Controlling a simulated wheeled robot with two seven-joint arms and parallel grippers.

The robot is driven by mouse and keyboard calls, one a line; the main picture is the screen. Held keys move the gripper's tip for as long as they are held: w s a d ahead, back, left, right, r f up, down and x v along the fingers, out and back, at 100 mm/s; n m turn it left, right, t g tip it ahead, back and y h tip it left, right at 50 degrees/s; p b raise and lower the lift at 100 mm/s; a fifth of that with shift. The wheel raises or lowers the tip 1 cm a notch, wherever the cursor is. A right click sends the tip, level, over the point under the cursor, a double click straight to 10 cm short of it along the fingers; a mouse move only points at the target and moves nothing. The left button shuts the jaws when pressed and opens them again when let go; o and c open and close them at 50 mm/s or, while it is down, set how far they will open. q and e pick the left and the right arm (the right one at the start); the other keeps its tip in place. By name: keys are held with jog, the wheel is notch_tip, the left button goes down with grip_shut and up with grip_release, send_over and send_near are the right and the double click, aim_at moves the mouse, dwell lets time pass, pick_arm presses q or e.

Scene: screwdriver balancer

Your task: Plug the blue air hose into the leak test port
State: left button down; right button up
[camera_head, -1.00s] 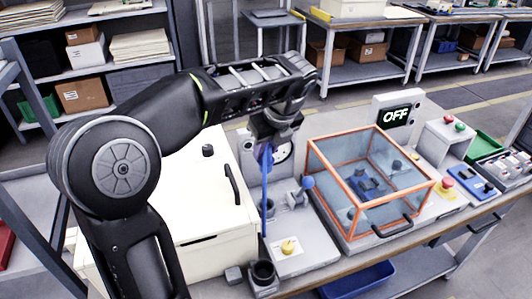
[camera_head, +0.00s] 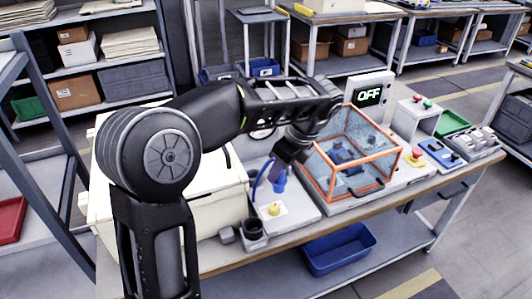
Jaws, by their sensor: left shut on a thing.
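My left gripper (camera_head: 283,163) points down over the grey test fixture on the bench. It is shut on the blue air hose (camera_head: 260,180), which curves down on the left side of the fingers. A short blue piece (camera_head: 279,183) shows just under the fingertips; I cannot tell whether it is the hose end or a part of the fixture. The leak test port cannot be made out; the gripper and arm cover that area. My right gripper is not in view.
A yellow button (camera_head: 273,209) sits in front of the gripper, and a dark cup (camera_head: 252,229) stands at the bench edge. An orange-framed clear box (camera_head: 385,182) is close on the right. A cream cabinet (camera_head: 215,215) stands left.

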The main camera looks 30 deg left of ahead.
pick_arm(q)
jog(key=s+d+f+n+g+b, duration=0.1)
jog(key=d+f+n, duration=0.3)
jog(key=f, duration=0.5)
jog(key=s+d+f+n+g+b, duration=0.1)
jog(key=d+f+n+b, duration=0.3)
jog(key=d+f, duration=0.3)
notch_tip(320, 180, down, 2)
jog(key=shift+f+g+h+b, duration=0.15)
jog(key=shift+g+h+b, duration=0.15)
jog(key=shift+g, duration=0.1)
jog(key=shift+s, duration=0.1)
